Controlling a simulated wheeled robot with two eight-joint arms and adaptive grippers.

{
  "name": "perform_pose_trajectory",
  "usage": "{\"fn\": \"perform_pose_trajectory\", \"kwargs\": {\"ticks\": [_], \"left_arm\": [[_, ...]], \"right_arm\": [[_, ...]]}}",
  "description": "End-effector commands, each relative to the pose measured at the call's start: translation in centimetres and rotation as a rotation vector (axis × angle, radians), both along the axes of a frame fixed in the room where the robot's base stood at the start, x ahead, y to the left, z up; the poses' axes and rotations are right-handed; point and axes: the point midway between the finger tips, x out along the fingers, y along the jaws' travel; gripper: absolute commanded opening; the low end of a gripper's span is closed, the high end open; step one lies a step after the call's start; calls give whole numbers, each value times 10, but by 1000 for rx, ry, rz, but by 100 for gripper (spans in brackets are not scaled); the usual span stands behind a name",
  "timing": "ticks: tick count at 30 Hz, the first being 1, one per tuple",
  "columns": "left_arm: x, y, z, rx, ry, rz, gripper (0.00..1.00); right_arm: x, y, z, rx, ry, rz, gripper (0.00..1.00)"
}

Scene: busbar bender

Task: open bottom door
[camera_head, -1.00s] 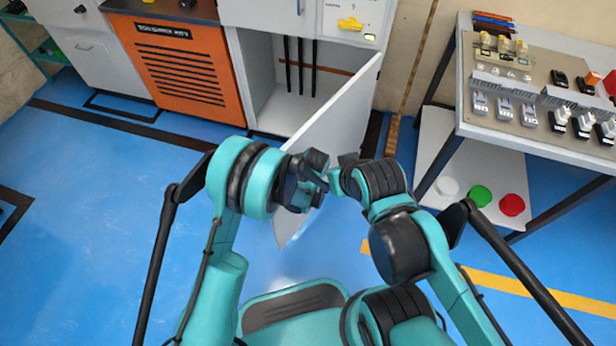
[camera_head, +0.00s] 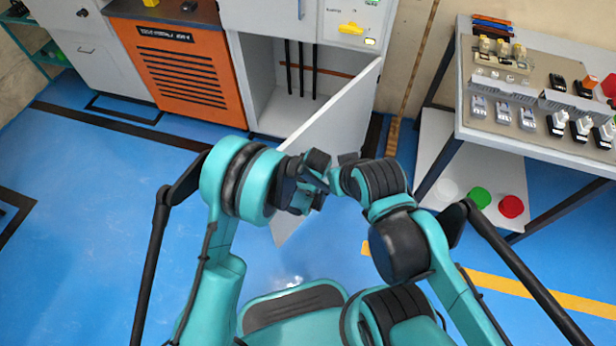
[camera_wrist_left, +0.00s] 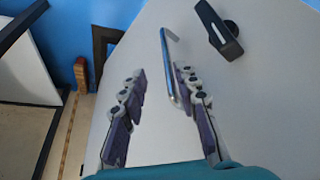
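The white bottom door (camera_head: 340,118) stands swung out from its cabinet, showing the open compartment (camera_head: 285,85) behind it. My left gripper (camera_head: 312,185) is at the door's face, partly hidden by my arm parts. In the left wrist view its two segmented fingers (camera_wrist_left: 160,95) are spread open. The silver bar handle (camera_wrist_left: 172,70) lies between them, close to the right-hand finger; I cannot tell if they touch. The end of my right arm is by the door in the head view, but its fingers cannot be made out.
A dark block (camera_wrist_left: 220,30) shows by the door's face in the left wrist view. A grey workbench (camera_head: 540,145) with electrical parts stands at right, with red and green caps on its lower shelf. An orange vented panel (camera_head: 180,75) is left of the compartment. Blue floor at left is clear.

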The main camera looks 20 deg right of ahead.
Motion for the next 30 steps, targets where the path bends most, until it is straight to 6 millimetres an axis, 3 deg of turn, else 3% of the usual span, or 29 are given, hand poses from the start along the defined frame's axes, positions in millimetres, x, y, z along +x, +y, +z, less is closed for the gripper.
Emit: {"fn": "perform_pose_trajectory", "kwargs": {"ticks": [18, 30], "left_arm": [[-18, 0, 44, 0, 0, -1, 31], [-23, -1, 51, 0, 0, -3, 31]], "right_arm": [[0, 0, 25, 0, 0, 0, 0], [0, 0, 27, 1, -1, 1, 0]]}}
